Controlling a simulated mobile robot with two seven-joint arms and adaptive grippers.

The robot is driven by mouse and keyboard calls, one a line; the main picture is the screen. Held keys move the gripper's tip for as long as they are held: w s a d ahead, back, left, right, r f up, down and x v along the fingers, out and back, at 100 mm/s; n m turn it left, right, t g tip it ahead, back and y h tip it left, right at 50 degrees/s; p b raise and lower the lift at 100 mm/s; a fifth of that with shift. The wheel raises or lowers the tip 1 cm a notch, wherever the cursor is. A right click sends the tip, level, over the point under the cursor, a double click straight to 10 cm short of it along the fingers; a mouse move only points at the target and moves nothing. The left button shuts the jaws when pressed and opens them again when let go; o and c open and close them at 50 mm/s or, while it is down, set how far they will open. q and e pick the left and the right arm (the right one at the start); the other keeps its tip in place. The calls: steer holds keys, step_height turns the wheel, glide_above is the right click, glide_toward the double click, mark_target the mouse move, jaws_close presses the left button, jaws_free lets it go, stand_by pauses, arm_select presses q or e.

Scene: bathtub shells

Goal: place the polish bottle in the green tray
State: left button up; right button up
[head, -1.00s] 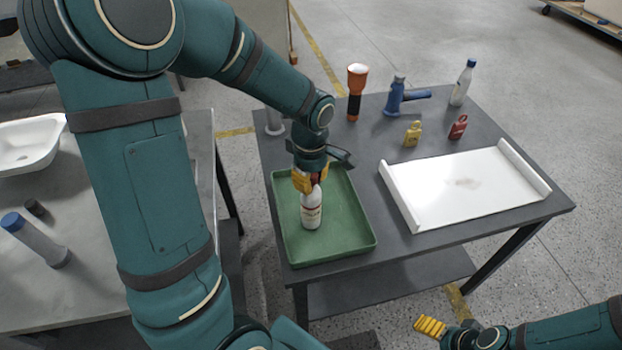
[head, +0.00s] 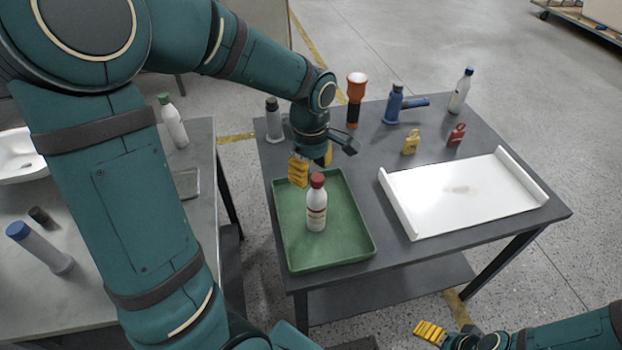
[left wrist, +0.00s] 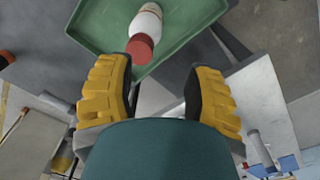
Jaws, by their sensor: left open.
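The polish bottle (head: 317,205), white with a red cap, stands upright on the floor of the green tray (head: 352,232). In the left wrist view the bottle (left wrist: 147,25) shows between and beyond the fingertips, with the tray (left wrist: 98,30) around it. My left gripper (head: 312,170) is open and empty, just behind and above the bottle's cap, apart from it. Its yellow fingers (left wrist: 158,95) are spread in the left wrist view. My right gripper (head: 430,331) shows only partly at the lower right, away from the table; its opening cannot be made out.
On the dark table (head: 420,250) stand a white tray (head: 465,195), an orange flashlight (head: 355,98), a blue tool (head: 400,104), a white bottle (head: 460,92), a yellow padlock (head: 411,141), a red padlock (head: 456,136) and a grey-capped bottle (head: 273,120). A second table is at left.

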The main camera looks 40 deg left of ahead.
arm_select(q)
step_height(320, 180, up, 5)
steer(key=shift+r+p, duration=0.2)
steer(key=shift+p, duration=0.3)
stand_by(0.3)
